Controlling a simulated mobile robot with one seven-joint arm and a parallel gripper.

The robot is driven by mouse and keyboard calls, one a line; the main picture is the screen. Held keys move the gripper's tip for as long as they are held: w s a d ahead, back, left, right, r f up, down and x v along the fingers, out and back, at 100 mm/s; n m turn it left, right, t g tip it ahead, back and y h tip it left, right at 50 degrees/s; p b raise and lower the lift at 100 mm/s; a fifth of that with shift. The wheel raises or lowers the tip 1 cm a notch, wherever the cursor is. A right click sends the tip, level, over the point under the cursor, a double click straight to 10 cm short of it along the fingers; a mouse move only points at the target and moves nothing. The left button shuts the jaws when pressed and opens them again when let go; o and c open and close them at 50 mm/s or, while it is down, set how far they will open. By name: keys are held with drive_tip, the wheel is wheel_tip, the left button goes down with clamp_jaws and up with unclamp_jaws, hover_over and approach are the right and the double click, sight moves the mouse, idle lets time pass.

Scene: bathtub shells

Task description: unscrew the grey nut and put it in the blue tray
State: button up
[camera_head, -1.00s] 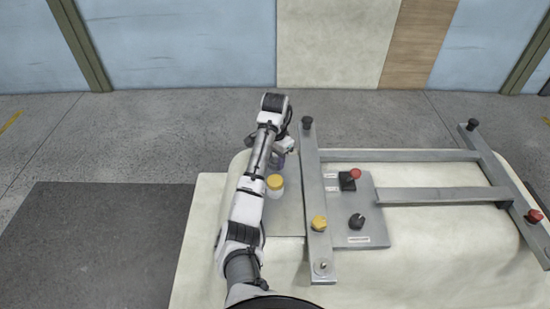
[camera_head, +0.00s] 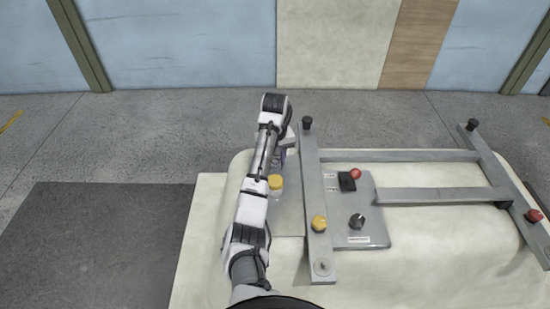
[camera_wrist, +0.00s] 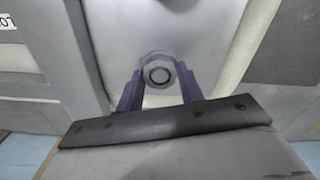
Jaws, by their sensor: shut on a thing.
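The grey nut (camera_wrist: 157,59) is a hexagon with a dark ring at its centre, in the middle of the wrist view. My gripper (camera_wrist: 159,70) has its two dark purple fingers on either side of it and is shut on it. A pale grey surface lies behind the nut; I cannot tell whether the nut still touches it. In the head view my gripper (camera_head: 280,157) is mostly hidden by my arm, left of the metal frame, and the nut there is hidden. No blue tray can be made out in either view.
A yellow-capped jar (camera_head: 275,182) stands close beside my arm. The metal frame (camera_head: 311,190) rises just right of my gripper, with black, yellow and red knobs. A grey control plate (camera_head: 373,232) lies inside it. Open floor (camera_head: 100,140) is at the left.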

drive_tip(key=shift+n, duration=0.4)
drive_tip(key=o, duration=1.1)
drive_tip(key=shift+c, duration=0.6)
drive_tip(key=m, duration=0.5)
drive_tip(key=shift+m, duration=0.4)
drive_tip(key=m, duration=0.7)
